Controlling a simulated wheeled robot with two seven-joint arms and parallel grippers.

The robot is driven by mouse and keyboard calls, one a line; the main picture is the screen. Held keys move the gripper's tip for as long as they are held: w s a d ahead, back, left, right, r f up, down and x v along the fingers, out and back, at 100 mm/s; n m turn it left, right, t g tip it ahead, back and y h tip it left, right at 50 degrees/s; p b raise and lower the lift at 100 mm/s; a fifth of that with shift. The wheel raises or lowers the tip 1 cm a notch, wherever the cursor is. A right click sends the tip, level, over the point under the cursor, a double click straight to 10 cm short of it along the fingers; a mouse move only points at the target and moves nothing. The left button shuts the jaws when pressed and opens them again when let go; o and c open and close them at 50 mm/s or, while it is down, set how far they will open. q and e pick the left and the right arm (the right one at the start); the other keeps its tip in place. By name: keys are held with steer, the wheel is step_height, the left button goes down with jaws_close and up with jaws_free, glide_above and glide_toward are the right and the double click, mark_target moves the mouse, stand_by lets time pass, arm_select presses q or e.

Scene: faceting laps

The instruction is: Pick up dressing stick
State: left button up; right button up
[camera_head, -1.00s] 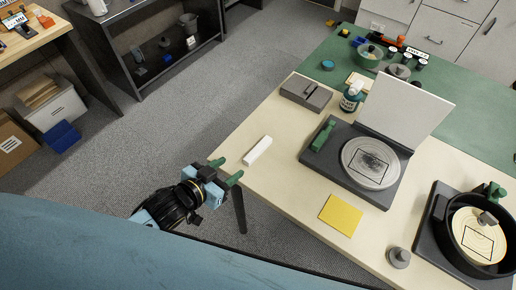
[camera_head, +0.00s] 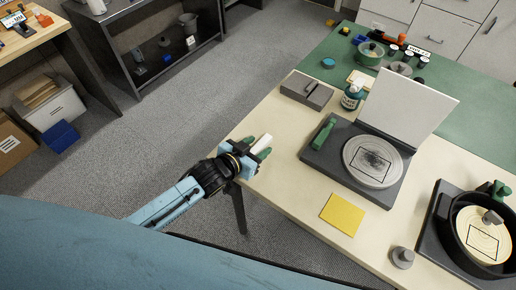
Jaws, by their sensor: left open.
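The dressing stick appears to be the white bar (camera_head: 263,143) lying on the pale bench top near its left edge. The gripper is open. Its body hides the near end of the bar, and I cannot tell whether the fingers touch it. My right gripper is not in view.
Right of the bar is a lap unit with a grey disc (camera_head: 373,161) and an upright white panel (camera_head: 408,107). A yellow pad (camera_head: 342,215), a grey knob-topped piece (camera_head: 402,257), a grey box (camera_head: 306,91) and a bottle (camera_head: 352,96) stand around it. A black-rimmed lap unit (camera_head: 451,230) is at far right.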

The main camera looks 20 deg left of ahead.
arm_select(q)
steer(key=shift+w+d+f, duration=0.2)
steer(key=shift+w, duration=0.2)
jaws_close()
